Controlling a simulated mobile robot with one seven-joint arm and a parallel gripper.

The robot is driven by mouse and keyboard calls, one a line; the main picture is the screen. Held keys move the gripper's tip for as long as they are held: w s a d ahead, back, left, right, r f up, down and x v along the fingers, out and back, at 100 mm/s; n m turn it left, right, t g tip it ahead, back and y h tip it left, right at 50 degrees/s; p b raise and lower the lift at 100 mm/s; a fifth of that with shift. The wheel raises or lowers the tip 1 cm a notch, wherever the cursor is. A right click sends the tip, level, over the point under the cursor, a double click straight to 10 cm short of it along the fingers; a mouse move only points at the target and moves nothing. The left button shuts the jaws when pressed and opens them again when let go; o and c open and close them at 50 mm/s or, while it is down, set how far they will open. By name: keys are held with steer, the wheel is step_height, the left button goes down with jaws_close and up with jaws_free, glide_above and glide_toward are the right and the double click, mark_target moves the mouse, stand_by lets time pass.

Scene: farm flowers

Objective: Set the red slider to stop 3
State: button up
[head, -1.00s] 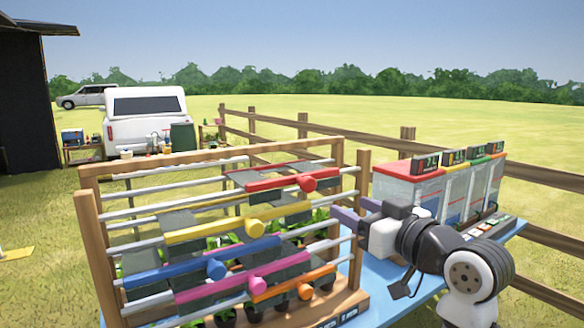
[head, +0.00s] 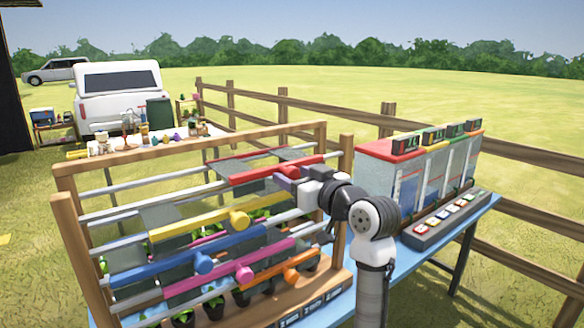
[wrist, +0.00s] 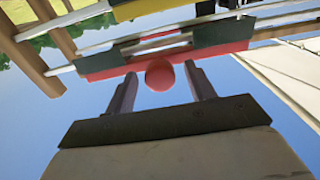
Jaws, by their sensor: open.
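The red slider (head: 250,174) is a red bar on the top rail of a wooden rack, with dark panels behind it. In the head view its round knob is hidden behind my gripper (head: 286,178). In the wrist view the red knob (wrist: 160,75) sits between the two open fingers of my gripper (wrist: 160,82), with a gap visible on each side. The red bar (wrist: 108,71) runs behind the knob. I cannot make out any stop marks on the rail.
Below are the yellow slider (head: 190,228), blue slider (head: 150,270), magenta slider (head: 205,280) and orange slider (head: 285,268), each with a protruding knob. Potted plants stand beneath. A box with coloured tops (head: 400,150) stands right on the blue table (head: 420,262).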

steer(key=shift+w+a, duration=0.45)
steer(key=shift+w, duration=0.15)
